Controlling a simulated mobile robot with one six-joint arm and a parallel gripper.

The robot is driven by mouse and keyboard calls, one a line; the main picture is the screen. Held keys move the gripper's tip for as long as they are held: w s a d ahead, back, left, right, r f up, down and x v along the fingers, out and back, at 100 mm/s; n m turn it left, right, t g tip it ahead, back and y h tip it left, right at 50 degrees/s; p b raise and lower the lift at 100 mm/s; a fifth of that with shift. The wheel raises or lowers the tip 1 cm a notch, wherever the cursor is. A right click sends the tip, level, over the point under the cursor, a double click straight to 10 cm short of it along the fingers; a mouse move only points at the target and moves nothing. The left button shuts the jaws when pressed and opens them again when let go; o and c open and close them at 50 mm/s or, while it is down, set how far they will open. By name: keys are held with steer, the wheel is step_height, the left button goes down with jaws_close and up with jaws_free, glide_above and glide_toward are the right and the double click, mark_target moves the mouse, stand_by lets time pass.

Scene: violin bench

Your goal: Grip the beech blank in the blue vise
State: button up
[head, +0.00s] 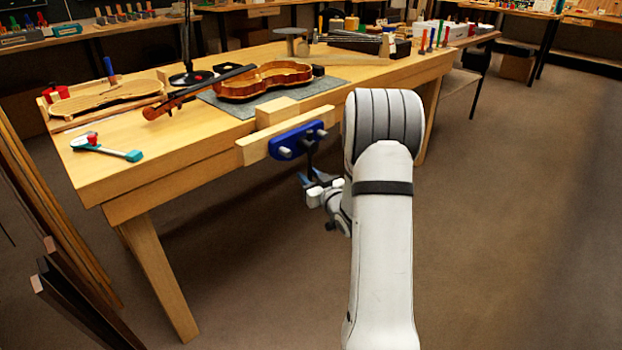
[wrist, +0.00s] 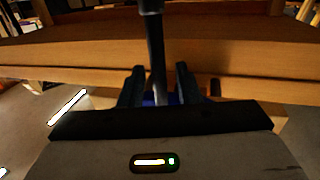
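The blue vise (head: 287,146) is on the front edge of the workbench, with a pale wooden jaw board (head: 257,150) behind its blue plate. The beech blank (head: 278,112) is a pale block standing up between that board and the bench edge. Whether the jaw touches it, I cannot tell. The vise's dark handle bar (head: 309,160) hangs below the blue plate. My gripper (head: 313,183) is at this bar. In the wrist view, the bar (wrist: 155,50) passes between my two dark fingers (wrist: 158,80), with a gap visible on its right side. A little blue shows behind them.
A violin (head: 262,82) lies on a grey mat (head: 288,95) on the workbench (head: 175,135). A violin body mould (head: 108,97) and a teal-handled tool (head: 108,149) are at the left. Dark boards (head: 75,300) lean at lower left. The floor at right is clear.

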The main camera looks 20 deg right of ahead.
steer(key=shift+w, duration=0.1)
jaws_close()
stand_by(0.4)
